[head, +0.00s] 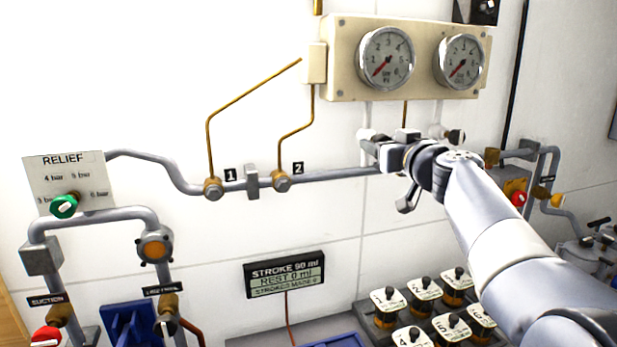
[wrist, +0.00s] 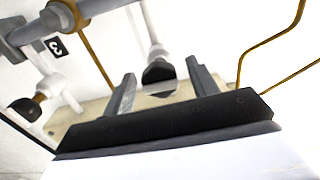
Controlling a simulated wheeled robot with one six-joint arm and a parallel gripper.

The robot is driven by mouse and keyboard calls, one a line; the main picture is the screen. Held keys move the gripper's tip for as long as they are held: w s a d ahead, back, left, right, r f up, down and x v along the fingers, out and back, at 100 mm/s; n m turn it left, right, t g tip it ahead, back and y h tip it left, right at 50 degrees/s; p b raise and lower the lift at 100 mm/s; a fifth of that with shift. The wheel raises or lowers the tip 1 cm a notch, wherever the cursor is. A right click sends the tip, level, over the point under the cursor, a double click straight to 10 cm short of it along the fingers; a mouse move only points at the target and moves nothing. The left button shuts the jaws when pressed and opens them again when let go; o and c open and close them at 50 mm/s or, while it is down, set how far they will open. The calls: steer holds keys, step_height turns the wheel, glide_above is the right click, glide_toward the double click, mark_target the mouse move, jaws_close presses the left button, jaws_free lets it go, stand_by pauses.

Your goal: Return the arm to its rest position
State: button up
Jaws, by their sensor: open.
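My silver arm reaches in from the lower right in the head view, with my gripper (head: 378,151) out in front of the wall pipe, below the gauge panel. In the wrist view my gripper (wrist: 163,84) is open, its two fingers apart. A black knob on a white stem (wrist: 158,72) appears in the gap between the fingers. I cannot tell whether the fingers touch it. In the head view the gripper hides most of that spot and part of the pipe.
A cream panel (head: 335,60) with two gauges is above the gripper. The grey pipe (head: 335,174) runs along the wall. A second valve knob (head: 457,136) is just right of the gripper. Numbered plugs (head: 389,299) stand below. A stroke display (head: 284,274) hangs left of them; the wall between is bare.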

steer(key=shift+n+p, duration=0.6)
steer(key=shift+n, duration=0.3)
steer(key=shift+b+v, duration=0.45)
steer(key=shift+v, duration=0.35)
steer(key=shift+s, duration=0.1)
